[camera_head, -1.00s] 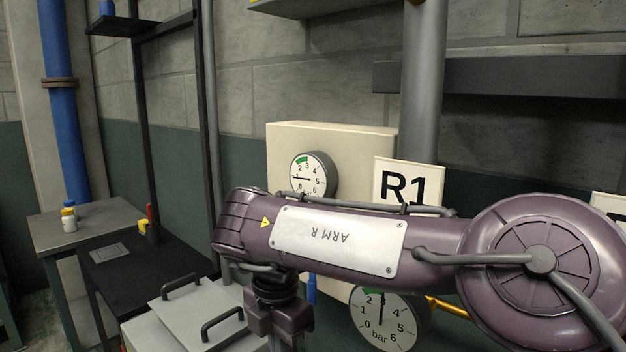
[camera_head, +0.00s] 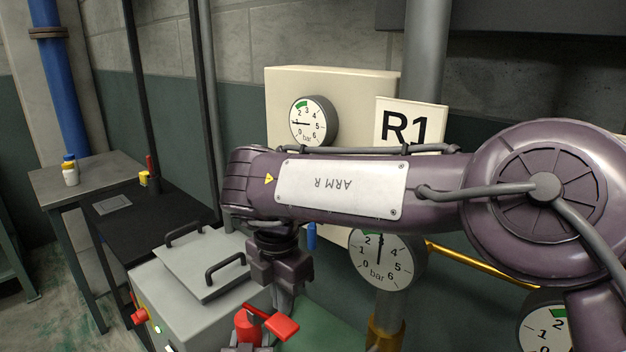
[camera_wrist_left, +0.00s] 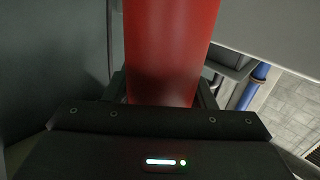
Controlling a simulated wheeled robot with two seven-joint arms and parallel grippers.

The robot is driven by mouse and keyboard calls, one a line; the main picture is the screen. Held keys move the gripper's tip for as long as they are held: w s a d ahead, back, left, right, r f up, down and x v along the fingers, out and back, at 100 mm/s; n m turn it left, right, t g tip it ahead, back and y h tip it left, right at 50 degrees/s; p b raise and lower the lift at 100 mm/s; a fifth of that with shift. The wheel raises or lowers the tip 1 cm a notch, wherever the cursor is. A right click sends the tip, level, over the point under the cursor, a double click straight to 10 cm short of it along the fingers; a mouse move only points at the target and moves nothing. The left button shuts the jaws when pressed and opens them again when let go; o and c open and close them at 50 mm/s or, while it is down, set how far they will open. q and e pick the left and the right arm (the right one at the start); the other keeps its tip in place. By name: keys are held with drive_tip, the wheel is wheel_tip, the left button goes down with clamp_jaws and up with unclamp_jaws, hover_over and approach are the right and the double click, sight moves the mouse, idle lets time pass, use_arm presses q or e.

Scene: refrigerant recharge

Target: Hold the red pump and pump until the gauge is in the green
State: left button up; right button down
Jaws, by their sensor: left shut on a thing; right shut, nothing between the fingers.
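The red pump (camera_head: 246,328) shows at the bottom of the head view, with a red lever (camera_head: 276,322) at its top; its lower part is cut off. In the left wrist view its red cylinder (camera_wrist_left: 168,45) stands between the fingers of my left gripper (camera_wrist_left: 163,95), which is shut on it. My right gripper (camera_head: 286,299) is shut and empty, pointing down just above the lever; whether it touches is unclear. The upper gauge (camera_head: 313,121) on the cream box has its needle near 1, below the green band. The lower gauge (camera_head: 385,257) needle points nearly straight up.
An R1 sign (camera_head: 408,128) hangs beside a grey pipe. A grey case (camera_head: 195,300) with handles stands left of my right gripper. A dark table (camera_head: 150,217) with small containers is at the left. Another gauge (camera_head: 545,325) is partly cut off at lower right.

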sight(282, 324)
drive_tip(key=shift+f, duration=1.35)
idle(1.0)
drive_tip(key=shift+f, duration=2.05)
drive_tip(key=shift+a+r, duration=0.15)
drive_tip(key=shift+r, duration=4.1)
drive_tip(key=n, duration=0.2)
drive_tip(key=r+n, duration=0.1)
drive_tip(key=n, duration=0.2)
drive_tip(key=shift+r+n, duration=0.25)
drive_tip(key=shift+n, duration=0.05)
drive_tip(key=shift+f, duration=2.95)
